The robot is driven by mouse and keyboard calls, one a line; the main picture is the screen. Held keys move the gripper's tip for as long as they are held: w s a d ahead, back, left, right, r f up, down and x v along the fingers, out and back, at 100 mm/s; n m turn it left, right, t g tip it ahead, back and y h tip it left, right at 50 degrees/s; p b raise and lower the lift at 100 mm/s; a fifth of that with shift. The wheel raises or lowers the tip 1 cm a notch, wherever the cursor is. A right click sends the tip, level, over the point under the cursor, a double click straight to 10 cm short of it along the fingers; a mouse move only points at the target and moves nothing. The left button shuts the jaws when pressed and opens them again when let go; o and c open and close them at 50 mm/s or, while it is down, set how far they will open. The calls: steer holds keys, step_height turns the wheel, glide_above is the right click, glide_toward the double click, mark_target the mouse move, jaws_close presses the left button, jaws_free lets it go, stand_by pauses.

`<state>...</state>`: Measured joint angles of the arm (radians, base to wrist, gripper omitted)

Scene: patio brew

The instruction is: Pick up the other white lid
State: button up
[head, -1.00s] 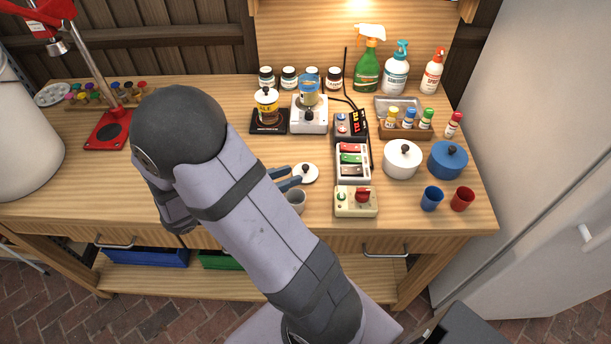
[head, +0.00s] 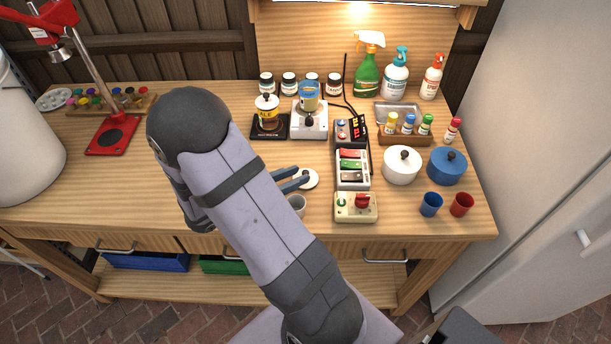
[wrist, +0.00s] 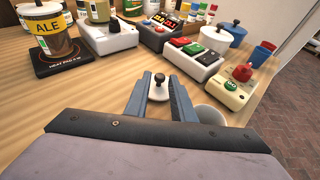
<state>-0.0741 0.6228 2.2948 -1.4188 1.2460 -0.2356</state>
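A small round white lid with a black knob (head: 313,181) lies flat on the wooden bench. It also shows in the wrist view (wrist: 158,93), with its knob between my two blue-grey fingers. My gripper (wrist: 159,82) is open, one finger on each side of the knob, with gaps on both sides. In the head view, the fingers (head: 301,175) overlap the lid's left side; I cannot tell whether they touch it. Another white lid with a dark knob (head: 266,101) sits on the yellow ALE jar (head: 268,115), which stands on a black hot plate (head: 283,131).
A grey-white cup (head: 297,203) stands close in front of the lid, beside my right finger in the wrist view. A switch block (head: 340,177) and a cream box with a red knob (head: 343,213) stand right of it. A white pot (head: 401,169) is further right. Bench left of the lid is clear.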

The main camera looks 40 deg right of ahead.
steer(key=shift+x, duration=1.2)
steer(key=shift+a, duration=0.1)
steer(key=shift+c, duration=0.2)
jaws_close()
